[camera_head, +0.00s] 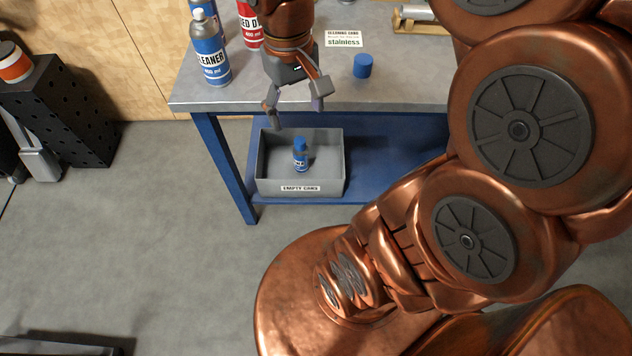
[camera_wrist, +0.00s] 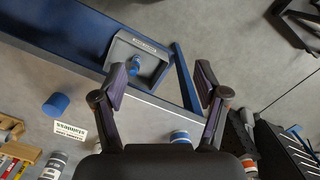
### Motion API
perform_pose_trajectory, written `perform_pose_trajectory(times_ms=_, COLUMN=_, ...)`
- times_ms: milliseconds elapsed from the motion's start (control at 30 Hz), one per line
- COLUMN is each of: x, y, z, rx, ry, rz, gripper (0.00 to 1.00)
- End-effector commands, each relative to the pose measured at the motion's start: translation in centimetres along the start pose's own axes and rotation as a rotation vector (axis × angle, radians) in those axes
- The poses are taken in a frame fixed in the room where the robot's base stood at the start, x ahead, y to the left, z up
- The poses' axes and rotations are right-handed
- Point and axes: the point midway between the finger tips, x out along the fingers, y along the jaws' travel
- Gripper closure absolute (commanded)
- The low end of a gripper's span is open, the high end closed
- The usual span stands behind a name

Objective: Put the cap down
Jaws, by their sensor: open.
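A blue cap (camera_head: 362,66) stands on the grey tabletop, right of my gripper in the head view. It also shows at the left of the wrist view (camera_wrist: 56,104). My gripper (camera_head: 296,112) hangs at the table's front edge with its fingers spread and nothing between them. In the wrist view the open fingers (camera_wrist: 161,68) are well apart from the cap.
A grey bin (camera_head: 331,180) labelled "EMPTY CANS" sits on the blue lower shelf and holds a small blue can (camera_head: 300,155). A blue CLEANER can (camera_head: 210,55), a red can (camera_head: 249,22) and a "stainless" card (camera_head: 343,40) are on the table.

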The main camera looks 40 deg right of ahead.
Motion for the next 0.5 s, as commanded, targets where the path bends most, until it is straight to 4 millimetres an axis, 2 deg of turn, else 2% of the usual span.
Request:
perform_pose_trajectory(times_ms=33, x=0.7, y=-0.9, z=2.0, rx=-0.024, ry=-0.011, rz=0.007, gripper=0.27)
perform_pose_trajectory(times_ms=233, x=3.5, y=-3.0, z=8.0, rx=-0.077, ry=-0.049, rz=0.018, gripper=0.27)
perform_pose_trajectory(times_ms=400, x=5.2, y=-3.6, z=11.1, rx=-0.091, ry=-0.066, rz=0.021, gripper=0.27)
perform_pose_trajectory(times_ms=500, x=5.6, y=-3.7, z=11.9, rx=-0.093, ry=-0.070, rz=0.021, gripper=0.27)
